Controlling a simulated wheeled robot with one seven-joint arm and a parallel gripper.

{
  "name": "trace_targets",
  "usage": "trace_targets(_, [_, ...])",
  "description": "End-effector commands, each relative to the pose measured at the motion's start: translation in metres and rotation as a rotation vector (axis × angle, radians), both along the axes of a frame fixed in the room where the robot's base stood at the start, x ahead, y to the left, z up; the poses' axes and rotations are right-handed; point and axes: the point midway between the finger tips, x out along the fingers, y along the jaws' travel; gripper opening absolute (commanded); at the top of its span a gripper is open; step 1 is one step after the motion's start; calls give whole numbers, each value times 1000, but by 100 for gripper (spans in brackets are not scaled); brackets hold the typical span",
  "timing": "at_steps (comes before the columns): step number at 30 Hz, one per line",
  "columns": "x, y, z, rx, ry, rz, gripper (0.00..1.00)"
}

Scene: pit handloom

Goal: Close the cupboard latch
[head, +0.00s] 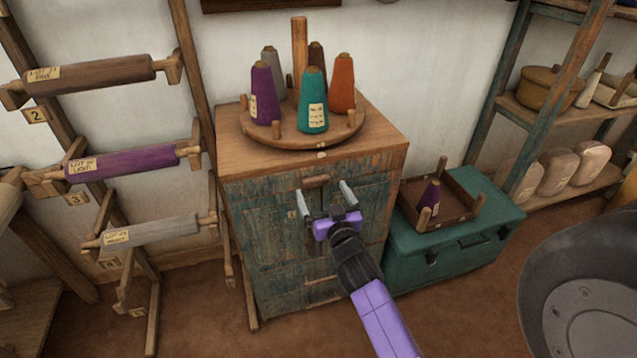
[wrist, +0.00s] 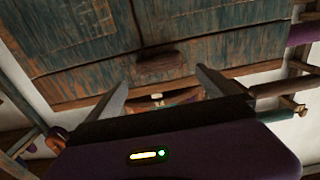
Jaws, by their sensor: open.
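The cupboard (head: 260,235) has a wooden top and worn blue-green doors, which look closed. The latch (head: 316,181), a short brown wooden bar, lies roughly level near the top of the doors. My gripper (head: 322,188) is open and empty in front of it, with one pale finger on either side of the bar. In the wrist view the latch (wrist: 157,67) shows beyond and between the spread fingertips (wrist: 162,80). I cannot tell whether either finger touches it. My gripper's body and arm hide part of the right door.
A round wooden stand (head: 270,138) with several yarn cones sits on the cupboard. A teal chest (head: 455,245) carrying a wooden tray stands close on the right. A rack of labelled rollers (head: 120,160) is on the left. A dark round object (head: 590,290) fills the lower right.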

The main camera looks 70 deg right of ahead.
Motion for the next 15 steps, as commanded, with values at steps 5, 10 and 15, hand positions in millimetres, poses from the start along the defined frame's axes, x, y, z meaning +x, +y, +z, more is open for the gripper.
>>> trace_targets(5, [17,-20,2,-1,0,0,98])
trace_targets(10, [25,-30,1,0,0,0,98])
trace_targets(15, [27,-32,0,0,0,1,98])
